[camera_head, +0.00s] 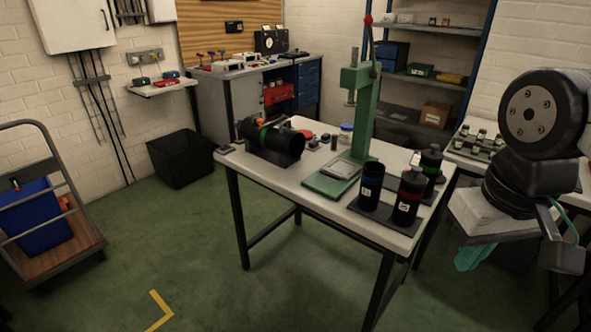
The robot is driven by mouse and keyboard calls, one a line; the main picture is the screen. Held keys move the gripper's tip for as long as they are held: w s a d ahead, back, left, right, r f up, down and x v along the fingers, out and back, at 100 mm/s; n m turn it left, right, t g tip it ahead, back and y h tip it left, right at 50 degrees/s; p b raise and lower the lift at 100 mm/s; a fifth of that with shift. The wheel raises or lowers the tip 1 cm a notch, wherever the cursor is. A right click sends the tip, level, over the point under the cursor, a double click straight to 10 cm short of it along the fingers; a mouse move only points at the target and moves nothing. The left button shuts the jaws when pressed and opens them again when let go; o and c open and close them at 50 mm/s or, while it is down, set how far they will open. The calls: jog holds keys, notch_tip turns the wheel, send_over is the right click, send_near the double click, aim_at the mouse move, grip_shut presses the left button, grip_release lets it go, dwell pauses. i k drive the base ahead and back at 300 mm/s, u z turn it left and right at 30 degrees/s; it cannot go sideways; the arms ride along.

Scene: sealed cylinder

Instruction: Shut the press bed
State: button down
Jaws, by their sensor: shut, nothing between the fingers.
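A green press (361,110) with a red-knobbed lever (369,40) stands upright on the white worktable (290,184). Its flat green bed (322,187) lies at the foot of the column, reaching toward the table's front edge. A pale grey plate (341,169) lies on the bed. I cannot tell from here how far the bed is drawn out. Only dark links of my own arm show at the right edge, well apart from the press. My gripper is not visible.
Dark cylinders (409,196) stand on a black mat right of the bed. A black cylindrical assembly (272,138) lies at the table's left end. A black bin (182,158) and a trolley (50,259) stand left. The green floor before the table is clear.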

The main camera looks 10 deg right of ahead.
aim_at(341, 169)
jog(key=u, duration=0.25)
jog(key=i, duration=1.1)
jog(key=z, duration=0.3)
